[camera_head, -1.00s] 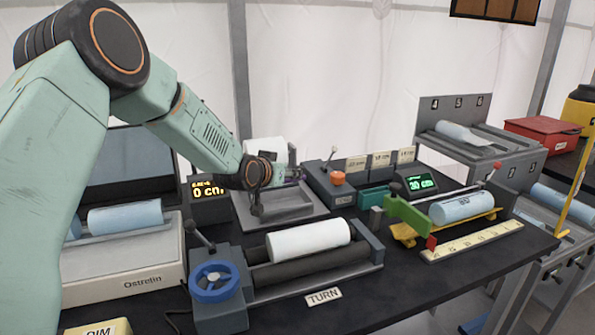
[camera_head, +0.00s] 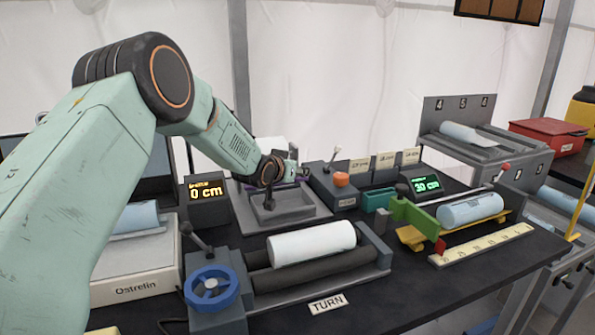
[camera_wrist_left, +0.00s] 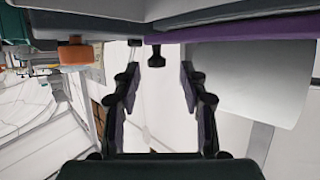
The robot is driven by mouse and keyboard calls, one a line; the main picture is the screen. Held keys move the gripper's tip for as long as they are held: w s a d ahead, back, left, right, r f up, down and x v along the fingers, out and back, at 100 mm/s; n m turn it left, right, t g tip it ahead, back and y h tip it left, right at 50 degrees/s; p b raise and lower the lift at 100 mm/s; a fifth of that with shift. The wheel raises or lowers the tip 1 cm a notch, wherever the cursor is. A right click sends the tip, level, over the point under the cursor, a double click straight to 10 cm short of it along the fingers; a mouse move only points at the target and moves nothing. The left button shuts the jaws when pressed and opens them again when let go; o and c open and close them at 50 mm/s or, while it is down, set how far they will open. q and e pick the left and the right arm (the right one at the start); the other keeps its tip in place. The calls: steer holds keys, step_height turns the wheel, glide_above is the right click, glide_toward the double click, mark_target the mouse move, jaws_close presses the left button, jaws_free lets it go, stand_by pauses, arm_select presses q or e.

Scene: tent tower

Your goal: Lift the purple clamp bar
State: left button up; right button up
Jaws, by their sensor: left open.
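The purple clamp bar (camera_wrist_left: 250,27) runs along the top of the left wrist view, beyond my fingertips. A small dark knob (camera_wrist_left: 156,58) shows beside the bar, between the fingers in the picture. My left gripper (camera_wrist_left: 160,72) is open, with its two fingers apart and nothing held. In the head view my left gripper (camera_head: 291,176) is over the back of the grey clamp station (camera_head: 310,208). There the arm and gripper hide most of the bar, with only slivers of purple showing. I cannot tell whether the fingers touch it. My right gripper is not in view.
A white roll (camera_head: 312,243) lies on dark rollers in front, with a blue handwheel (camera_head: 211,288) at their left. A display (camera_head: 207,200) reads 0 cm. A box with an orange button (camera_head: 341,180) stands close to the right of the gripper.

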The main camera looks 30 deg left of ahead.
arm_select(q)
steer(key=shift+w+f, duration=0.35)
steer(key=shift+w, duration=0.25)
steer(key=shift+w+d+f, duration=0.1)
steer(key=shift+w, duration=0.15)
steer(key=shift+d+r, duration=0.2)
steer(key=shift+s+r, duration=0.2)
steer(key=shift+r, duration=0.05)
steer(key=shift+w+a+f, duration=0.2)
steer(key=shift+a+f, duration=0.05)
steer(key=shift+f, duration=0.05)
steer(key=shift+w+f, duration=0.1)
steer(key=shift+c, duration=0.9)
steer(key=shift+d, duration=0.2)
steer(key=c, duration=0.3)
steer(key=shift+s+r, duration=0.2)
steer(key=shift+r, duration=0.05)
jaws_close()
